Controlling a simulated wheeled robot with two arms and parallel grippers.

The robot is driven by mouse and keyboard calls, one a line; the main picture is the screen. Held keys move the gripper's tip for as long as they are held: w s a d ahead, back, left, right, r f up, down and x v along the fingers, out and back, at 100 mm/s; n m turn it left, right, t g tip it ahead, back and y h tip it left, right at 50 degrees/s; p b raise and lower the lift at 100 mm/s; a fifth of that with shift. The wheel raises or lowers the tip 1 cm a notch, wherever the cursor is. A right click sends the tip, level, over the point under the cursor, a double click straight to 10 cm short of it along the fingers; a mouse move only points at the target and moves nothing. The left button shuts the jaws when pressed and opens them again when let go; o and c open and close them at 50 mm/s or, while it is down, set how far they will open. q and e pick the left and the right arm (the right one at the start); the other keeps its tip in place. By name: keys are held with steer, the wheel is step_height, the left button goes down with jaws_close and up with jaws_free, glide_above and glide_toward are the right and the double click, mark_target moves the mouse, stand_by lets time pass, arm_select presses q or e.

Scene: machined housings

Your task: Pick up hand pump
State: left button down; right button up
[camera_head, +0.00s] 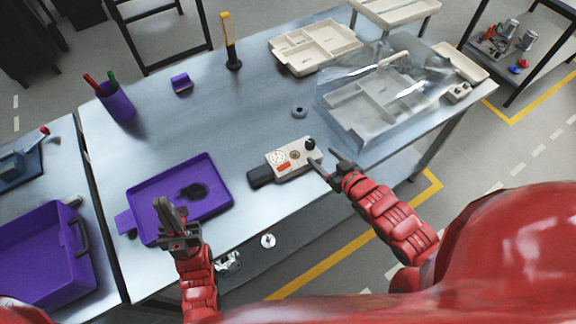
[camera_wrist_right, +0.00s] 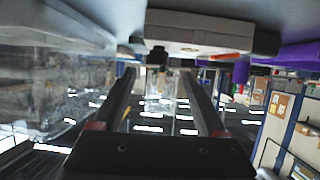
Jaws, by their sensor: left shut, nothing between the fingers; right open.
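The likely hand pump is a pale boxy device (camera_head: 288,160) near the front edge of the table. It has a round dial, a red label, a black knob on its right and a black grip on its left. My right gripper (camera_head: 327,162) is open at its right end, by the knob; I cannot tell whether it touches. In the right wrist view the device (camera_wrist_right: 200,30) shows at the top, beyond the open fingers (camera_wrist_right: 159,75), with nothing between them. My left gripper (camera_head: 168,212) is shut and empty over the purple tray.
The purple tray (camera_head: 222,208) holds a dark item (camera_head: 193,191). A clear bag (camera_head: 350,78) covers a pale divided tray on the right. A small grey ring (camera_head: 299,111) lies behind the device. A purple pen cup (camera_head: 117,103) and a yellow-black tool (camera_head: 230,50) stand farther back.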

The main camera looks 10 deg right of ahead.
mark_target(312, 145)
steer(key=x, duration=0.3)
steer(key=shift+w, duration=0.1)
steer(key=shift+w+a+f+p, duration=0.2)
steer(key=shift+w+p, duration=0.15)
steer(key=shift+w, duration=0.2)
steer(key=p+x, duration=0.1)
steer(key=x, duration=0.2)
steer(key=shift+w+d, duration=0.1)
steer(key=shift+w, duration=0.05)
steer(key=shift+w+f, duration=0.3)
steer(key=shift+w, duration=0.15)
steer(key=shift+c, duration=0.2)
jaws_close()
